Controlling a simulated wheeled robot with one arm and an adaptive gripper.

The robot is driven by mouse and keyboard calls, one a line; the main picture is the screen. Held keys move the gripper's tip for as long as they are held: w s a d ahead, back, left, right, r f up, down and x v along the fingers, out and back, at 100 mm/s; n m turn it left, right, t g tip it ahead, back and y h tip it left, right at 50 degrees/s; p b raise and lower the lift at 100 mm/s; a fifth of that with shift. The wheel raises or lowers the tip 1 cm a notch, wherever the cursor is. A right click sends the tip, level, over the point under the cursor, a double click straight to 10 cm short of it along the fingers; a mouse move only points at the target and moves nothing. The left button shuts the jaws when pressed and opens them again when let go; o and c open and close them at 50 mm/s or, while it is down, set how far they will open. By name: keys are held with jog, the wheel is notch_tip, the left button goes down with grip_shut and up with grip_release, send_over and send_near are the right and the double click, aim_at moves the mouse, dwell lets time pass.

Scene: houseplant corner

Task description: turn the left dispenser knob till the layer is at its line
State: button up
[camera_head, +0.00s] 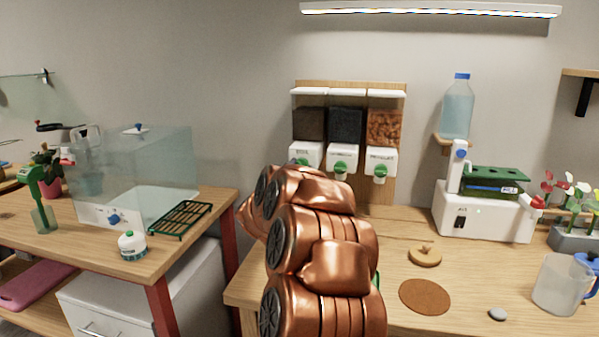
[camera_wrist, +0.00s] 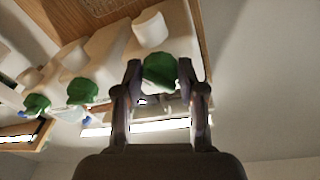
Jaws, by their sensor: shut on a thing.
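The dispenser rack stands against the wall in the head view, with three bins. The left bin (camera_head: 309,124) holds dark brown material and has a white front (camera_head: 304,151) with a small label. Its green knob (camera_head: 302,162) shows only partly above my copper-coloured arm. In the wrist view my gripper (camera_wrist: 160,78) is shut on that end knob (camera_wrist: 160,68), one finger on each side. The other two green knobs (camera_wrist: 80,91) (camera_wrist: 36,103) show to its left there. My gripper is hidden behind my arm in the head view. I see no layer or line below the left dispenser.
The middle bin (camera_head: 345,125) holds black material, the right bin (camera_head: 384,127) orange-brown pieces. On the table right of my arm are a cork disc (camera_head: 425,296), a small wooden lid (camera_head: 425,257), a pebble (camera_head: 498,314) and a clear jug (camera_head: 560,285). A white machine (camera_head: 480,212) stands behind.

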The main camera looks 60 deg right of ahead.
jog(key=shift+r+m+g+y+b, duration=0.15)
jog(key=shift+m+b, duration=0.3)
jog(key=shift+m, duration=1.4)
jog(key=shift+r+m+g+y+b, duration=0.15)
jog(key=shift+m+b, duration=0.3)
jog(key=shift+m, duration=1.4)
jog(key=o, duration=1.1)
jog(key=shift+f, duration=0.1)
jog(key=shift+o, duration=0.2)
jog(key=v, duration=1.2)
